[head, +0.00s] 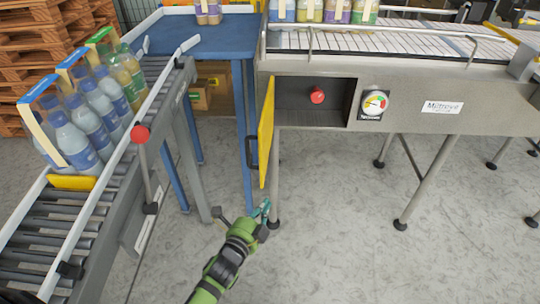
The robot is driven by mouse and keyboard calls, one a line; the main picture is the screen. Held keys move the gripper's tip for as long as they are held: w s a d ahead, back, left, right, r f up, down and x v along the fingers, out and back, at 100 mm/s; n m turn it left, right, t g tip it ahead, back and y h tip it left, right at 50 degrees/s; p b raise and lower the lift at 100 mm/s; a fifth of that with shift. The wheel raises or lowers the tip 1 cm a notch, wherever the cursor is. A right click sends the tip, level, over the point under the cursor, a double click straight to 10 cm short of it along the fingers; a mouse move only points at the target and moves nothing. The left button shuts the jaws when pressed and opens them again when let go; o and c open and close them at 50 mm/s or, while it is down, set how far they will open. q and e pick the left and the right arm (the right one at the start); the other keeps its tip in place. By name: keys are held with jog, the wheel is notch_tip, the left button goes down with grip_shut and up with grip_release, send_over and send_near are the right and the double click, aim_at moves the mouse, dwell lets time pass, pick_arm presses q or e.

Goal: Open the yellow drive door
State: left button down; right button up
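The yellow drive door (266,132) stands swung out from the left side of the drive compartment (305,91), at a steep angle to the machine front, so I see it nearly edge-on. A black handle (252,153) sticks out from its left face. The compartment shows open, with a red knob (317,95) inside. My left gripper (262,209) is below the door's lower end in the picture, apart from the handle, with nothing seen in it. Its small teal fingertips lie too close together to tell open from shut. My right gripper is not in view.
A roller conveyor (88,215) with bottle packs and a red ball-topped lever (140,134) stands at the left. A blue table (200,37) is behind it. A gauge (374,104) sits right of the compartment. Machine legs (428,182) stand at the right; the floor in front is clear.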

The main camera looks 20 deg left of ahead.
pick_arm(q)
notch_tip(320, 180, up, 6)
jog(key=m+t, duration=0.1)
jog(key=w+a+p, duration=0.2)
jog(key=w+p, duration=0.1)
jog(key=w, duration=0.7)
jog(key=shift+a+m+h+p, duration=0.25)
jog(key=shift+m+h+p, duration=0.05)
jog(key=shift+p, duration=0.1)
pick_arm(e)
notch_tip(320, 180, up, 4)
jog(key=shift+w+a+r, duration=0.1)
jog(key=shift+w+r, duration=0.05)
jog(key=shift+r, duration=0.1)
pick_arm(q)
jog(key=shift+f, duration=0.1)
